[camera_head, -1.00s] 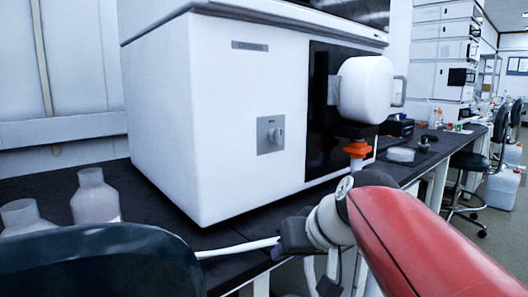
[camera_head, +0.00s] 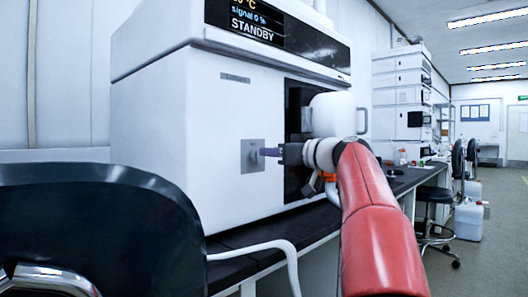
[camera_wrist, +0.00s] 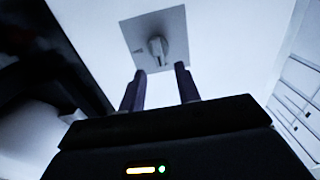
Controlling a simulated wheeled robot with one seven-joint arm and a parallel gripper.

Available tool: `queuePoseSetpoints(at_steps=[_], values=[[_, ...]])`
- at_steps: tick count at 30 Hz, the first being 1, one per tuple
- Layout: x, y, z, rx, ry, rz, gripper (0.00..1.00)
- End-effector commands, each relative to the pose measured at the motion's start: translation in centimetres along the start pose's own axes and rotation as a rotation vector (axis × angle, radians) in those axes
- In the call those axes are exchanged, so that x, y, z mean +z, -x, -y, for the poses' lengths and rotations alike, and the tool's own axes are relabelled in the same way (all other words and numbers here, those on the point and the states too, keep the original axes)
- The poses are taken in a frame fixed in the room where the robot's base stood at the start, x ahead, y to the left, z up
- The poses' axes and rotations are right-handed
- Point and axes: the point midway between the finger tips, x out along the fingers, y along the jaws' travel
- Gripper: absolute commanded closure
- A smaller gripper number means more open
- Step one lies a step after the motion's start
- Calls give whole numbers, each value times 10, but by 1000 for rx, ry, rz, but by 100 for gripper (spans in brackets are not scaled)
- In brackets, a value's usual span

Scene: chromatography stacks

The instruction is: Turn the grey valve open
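The grey valve is a small knob (camera_head: 255,156) on a square grey plate (camera_head: 246,165) on the front of the white instrument. In the wrist view the knob (camera_wrist: 157,48) stands out from its plate (camera_wrist: 138,27), its handle roughly upright and slightly tilted. My gripper (camera_wrist: 159,71) is open, with its two purple fingers apart and nothing between them. Its tips lie just short of the knob, which shows centred between and beyond them. In the head view my gripper (camera_head: 265,152) points left at the plate, and its fingers partly hide the knob.
The white instrument (camera_head: 160,130) has a display reading STANDBY (camera_head: 260,22). A white rounded housing (camera_head: 333,114) sits on its dark panel, close to my wrist. A dark chair back (camera_head: 100,225) fills the lower left. A black bench (camera_head: 245,240) runs below.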

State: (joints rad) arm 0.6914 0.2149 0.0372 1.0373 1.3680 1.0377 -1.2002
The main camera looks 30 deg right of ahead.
Motion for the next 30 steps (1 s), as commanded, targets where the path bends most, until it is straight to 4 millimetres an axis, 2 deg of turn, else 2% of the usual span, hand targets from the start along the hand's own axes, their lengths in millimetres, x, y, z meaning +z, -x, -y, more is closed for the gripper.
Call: queuePoseSetpoints(at_steps=[1, 6, 16, 17, 23, 30], values=[[-1, -9, 1, -3, -1, 0, 67], [0, -27, 0, -2, -2, 1, 67], [0, -32, 0, 1, -1, 1, 67], [0, -32, 0, 1, -1, 1, 69], [0, -32, 0, 1, -1, 1, 95], [0, -32, 0, 1, -17, 1, 96]])
